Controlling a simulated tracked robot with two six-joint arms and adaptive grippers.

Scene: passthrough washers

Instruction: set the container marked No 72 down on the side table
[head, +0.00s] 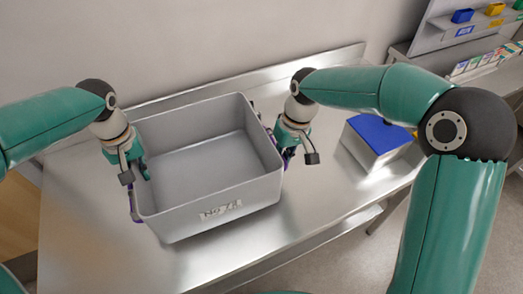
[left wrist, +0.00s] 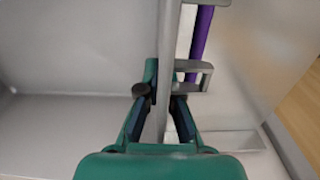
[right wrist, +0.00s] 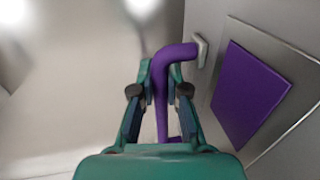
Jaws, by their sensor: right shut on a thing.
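The grey open container (head: 205,215) is on or just above the steel table (head: 290,215); I cannot tell if it touches. It is empty, and its front label starts "No 7"; the last digit is unclear. My left gripper (head: 137,172) is at its left wall. In the left wrist view its fingers (left wrist: 165,98) straddle the wall rim (left wrist: 168,60), beside a purple handle (left wrist: 201,40); whether they clamp is unclear. My right gripper (head: 290,150) is at the right side. In the right wrist view its fingers (right wrist: 160,90) are shut on a purple handle (right wrist: 170,58).
A white box with a blue top (head: 380,133) stands to the right of the container. A shelf unit (head: 475,50) with small coloured bins is at the back right. Bare steel shows in front of and to the right of the container. A wall runs behind.

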